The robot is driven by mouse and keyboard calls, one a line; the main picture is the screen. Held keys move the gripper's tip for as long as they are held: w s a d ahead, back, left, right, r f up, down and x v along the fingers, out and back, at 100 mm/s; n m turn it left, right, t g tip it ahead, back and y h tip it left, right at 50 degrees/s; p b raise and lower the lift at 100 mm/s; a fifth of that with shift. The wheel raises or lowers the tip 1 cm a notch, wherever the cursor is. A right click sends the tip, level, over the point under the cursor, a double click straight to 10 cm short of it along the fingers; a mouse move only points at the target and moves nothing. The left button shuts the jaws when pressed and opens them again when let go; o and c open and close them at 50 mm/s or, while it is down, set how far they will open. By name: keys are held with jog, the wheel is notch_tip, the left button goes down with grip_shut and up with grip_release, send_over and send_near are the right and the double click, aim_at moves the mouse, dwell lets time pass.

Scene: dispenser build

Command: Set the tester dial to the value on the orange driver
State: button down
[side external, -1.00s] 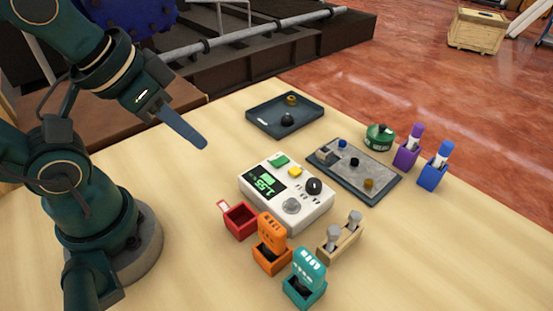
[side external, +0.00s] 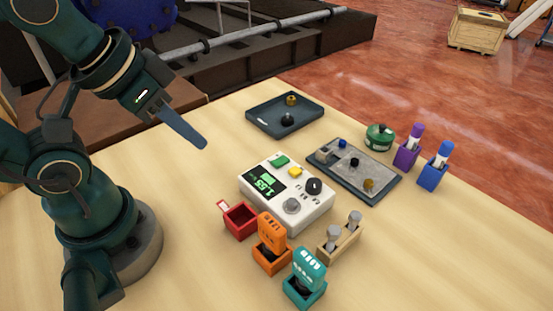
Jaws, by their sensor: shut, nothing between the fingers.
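The white tester (side external: 287,193) sits on the table with a lit green-on-black display (side external: 265,184), whose reading is too small to be sure of. It has a black dial (side external: 314,186), a grey knob (side external: 292,206), a green button (side external: 280,160) and a yellow button (side external: 295,171). The orange driver (side external: 271,229) stands upright in an orange holder (side external: 271,261) in front of the tester. Its value is too small to read. My gripper (side external: 200,143) is shut and empty, held above the table, up and left of the tester and touching nothing.
A dark tray (side external: 252,114) and a grey-topped tray (side external: 384,192) hold small knobs. A green round object (side external: 379,137), purple holder (side external: 406,156) and blue holder (side external: 432,176) stand right.

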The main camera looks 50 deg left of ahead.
jog(key=c, duration=0.7)
grip_release()
jog(key=shift+o, duration=0.7)
jog(key=shift+s+d+r+n, duration=0.1)
jog(key=shift+d+r+n, duration=0.05)
jog(key=shift+n, duration=0.45)
jog(key=w+d+r+n+g+h, duration=0.1)
jog(key=w+d+r+n, duration=0.1)
jog(key=w+r+n, duration=0.25)
jog(key=n+g+h, duration=0.3)
jog(key=n+g, duration=0.3)
jog(key=n, duration=0.2)
send_over(314, 182)
jog(key=w+a, duration=0.1)
jog(key=a, duration=0.1)
jog(key=f, duration=1.1)
jog(key=shift+a+f, duration=0.1)
jog(key=shift+a, duration=0.1)
jog(key=shift+x, duration=2.55)
